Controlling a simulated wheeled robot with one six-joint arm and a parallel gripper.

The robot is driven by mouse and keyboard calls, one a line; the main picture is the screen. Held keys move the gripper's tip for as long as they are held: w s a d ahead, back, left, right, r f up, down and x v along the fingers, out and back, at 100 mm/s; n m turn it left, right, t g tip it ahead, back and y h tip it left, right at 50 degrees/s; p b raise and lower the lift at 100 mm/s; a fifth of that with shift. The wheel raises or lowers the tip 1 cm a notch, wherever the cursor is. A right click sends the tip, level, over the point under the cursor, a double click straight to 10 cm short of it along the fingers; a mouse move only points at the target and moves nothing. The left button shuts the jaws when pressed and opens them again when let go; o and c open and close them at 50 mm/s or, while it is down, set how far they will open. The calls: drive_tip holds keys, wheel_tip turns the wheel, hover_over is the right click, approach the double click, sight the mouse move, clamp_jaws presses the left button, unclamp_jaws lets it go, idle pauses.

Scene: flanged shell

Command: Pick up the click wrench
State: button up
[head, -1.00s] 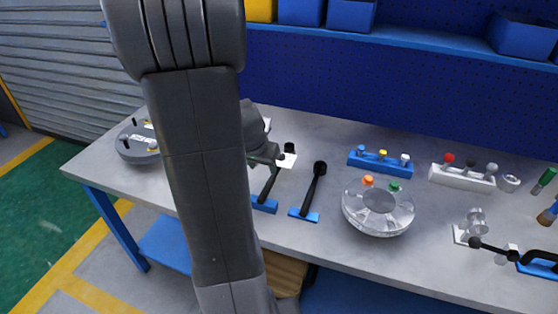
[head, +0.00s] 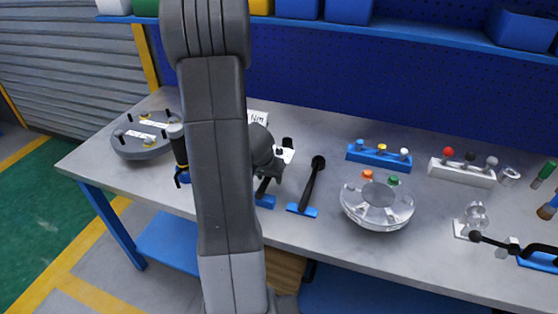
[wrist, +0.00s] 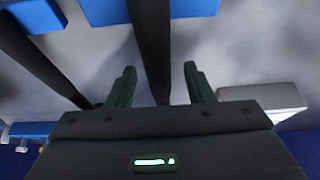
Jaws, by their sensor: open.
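A black-handled wrench (head: 265,186) leans up from a blue stand (head: 265,202) on the bench, its upper part hidden by my gripper (head: 270,160). In the wrist view its dark shaft (wrist: 151,45) runs between the two green fingertips of my gripper (wrist: 159,70), which is open, with a gap on each side. A second, similar black wrench (head: 313,185) stands just right of it on its own blue stand (head: 302,210); its shaft also shows at left in the wrist view (wrist: 40,65). I see no marking that tells which is the click wrench.
A clear round flanged shell (head: 378,215) sits to the right. Behind it are a blue rack (head: 378,158) and a white rack (head: 460,174) with coloured knobs. A grey disc (head: 140,146) lies at left. My arm hides part of the bench.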

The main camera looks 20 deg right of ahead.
clamp_jaws()
wheel_tip(320, 180, up, 10)
drive_tip(key=p, duration=0.3)
idle(0.5)
drive_tip(key=c, duration=0.9)
unclamp_jaws()
clamp_jaws()
